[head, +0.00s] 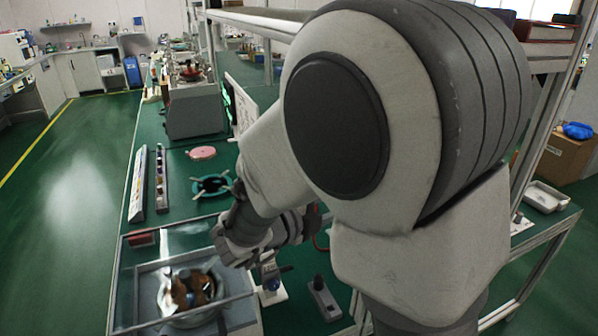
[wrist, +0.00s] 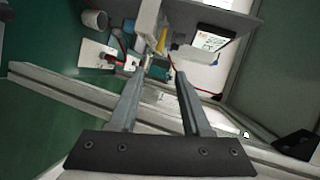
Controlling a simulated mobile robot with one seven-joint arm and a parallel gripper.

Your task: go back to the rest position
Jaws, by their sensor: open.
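My gripper (wrist: 161,76) shows in the wrist view with its two grey fingers apart and nothing held between them. Beyond the fingertips lie a shelf or bench with small items, seen at a steep tilt. In the head view my arm fills the middle and right and reaches down and left over the green bench (head: 205,228). Its wrist is above the bench near a glass-sided box (head: 118,300); the fingers cannot be made out clearly there.
The box holds a round metal pan (head: 172,292) with brown pieces. A teal ring-shaped stand (head: 212,187), a pink disc (head: 202,153) and a long narrow rack (head: 161,180) lie farther back. A grey machine (head: 194,110) stands behind them. Shelf posts rise beside my arm. Green floor at left is clear.

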